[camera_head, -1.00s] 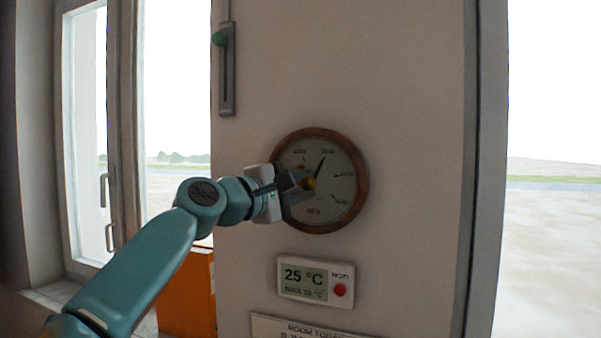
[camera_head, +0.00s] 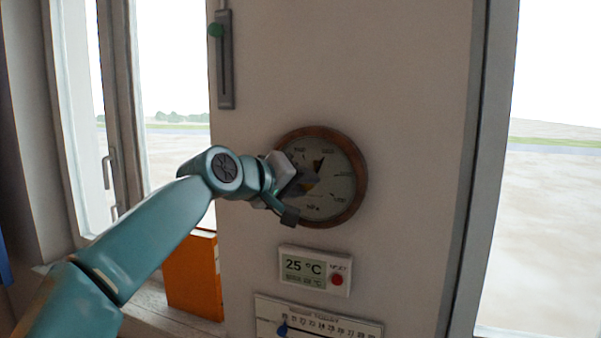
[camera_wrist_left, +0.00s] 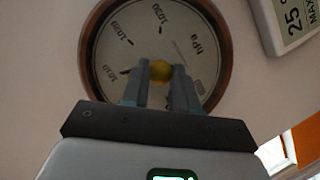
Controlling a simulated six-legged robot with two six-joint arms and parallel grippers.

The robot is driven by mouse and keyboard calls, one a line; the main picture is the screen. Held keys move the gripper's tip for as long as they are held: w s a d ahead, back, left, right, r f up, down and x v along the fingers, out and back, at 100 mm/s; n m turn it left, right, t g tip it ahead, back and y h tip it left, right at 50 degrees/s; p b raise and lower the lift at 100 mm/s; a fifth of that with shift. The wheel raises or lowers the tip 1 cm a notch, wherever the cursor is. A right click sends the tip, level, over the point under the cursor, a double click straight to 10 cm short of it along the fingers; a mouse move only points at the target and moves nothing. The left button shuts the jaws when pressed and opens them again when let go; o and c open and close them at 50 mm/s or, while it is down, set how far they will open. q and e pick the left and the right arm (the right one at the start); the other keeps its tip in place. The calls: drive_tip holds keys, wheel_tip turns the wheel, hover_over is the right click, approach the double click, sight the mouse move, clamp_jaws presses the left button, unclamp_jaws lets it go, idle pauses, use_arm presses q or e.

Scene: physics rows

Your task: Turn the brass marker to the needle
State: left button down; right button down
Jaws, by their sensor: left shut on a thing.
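The round barometer (camera_head: 360,190) with a wooden rim and pale dial hangs on the wall panel. It also shows in the left wrist view (camera_wrist_left: 224,62). A dark needle (camera_head: 318,163) points up from the dial's middle in the head view. The brass marker's knob (camera_wrist_left: 161,70) is at the dial's centre, between the fingertips in the left wrist view. My left gripper (camera_head: 304,183) is shut on this knob; it also shows in the left wrist view (camera_wrist_left: 161,82). The gripper hides the dial's left part in the head view. My right gripper is not in view.
A thermometer display (camera_head: 315,270) with a red button is below the barometer, above a calendar strip (camera_head: 318,318) with a blue slider. A green-knobbed slider (camera_head: 225,60) is at upper left. An orange box (camera_head: 193,278) stands by the window.

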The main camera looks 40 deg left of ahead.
use_arm(q)
drive_tip(key=shift+d+m+y+p, duration=0.1)
drive_tip(key=shift+m+y+p, duration=0.3)
drive_tip(key=shift+m+p, duration=0.15)
drive_tip(key=shift+m+g, duration=0.25)
drive_tip(key=shift+g, duration=0.05)
drive_tip(key=c, duration=0.9)
unclamp_jaws()
drive_tip(key=shift+o, duration=0.2)
drive_tip(key=b+v, duration=0.3)
drive_tip(key=v, duration=1.3)
drive_tip(key=shift+s, duration=0.2)
